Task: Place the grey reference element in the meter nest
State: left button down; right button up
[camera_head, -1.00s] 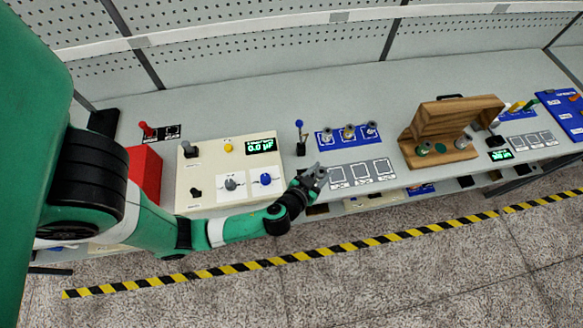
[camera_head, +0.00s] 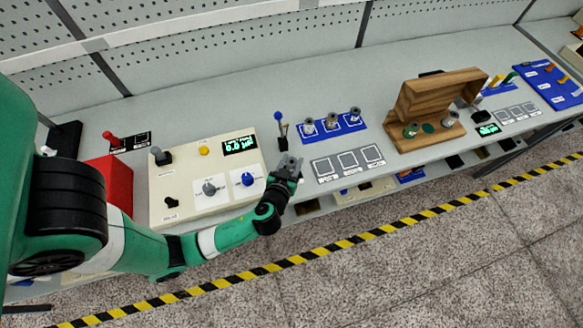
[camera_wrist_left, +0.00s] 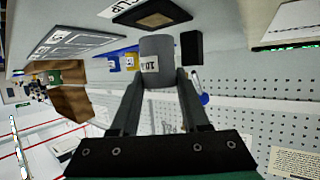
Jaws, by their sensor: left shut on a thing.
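My left gripper (camera_head: 289,164) is shut on a grey cylinder with a "10" label, the grey reference element (camera_wrist_left: 158,62). In the left wrist view the element sits upright between the fingertips (camera_wrist_left: 158,85). In the head view the gripper is above the bench's front part, just right of the cream meter box (camera_head: 160,215) and in front of a blue-tipped lever (camera_head: 280,128). The meter box has a lit green display (camera_head: 240,145), knobs and a yellow button. I cannot tell which part is the nest. My right gripper is not in view.
A wooden stand (camera_head: 432,95) is further right. A red box (camera_head: 112,180) stands left of the meter. The bench behind is clear.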

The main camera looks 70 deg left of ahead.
pick_arm(q)
notch_tip(320, 180, down, 2)
jog(key=shift+b, duration=0.3)
jog(key=shift+r, duration=0.2)
jog(key=shift+f, duration=0.15)
jog(key=shift+c, duration=1.9)
grip_release()
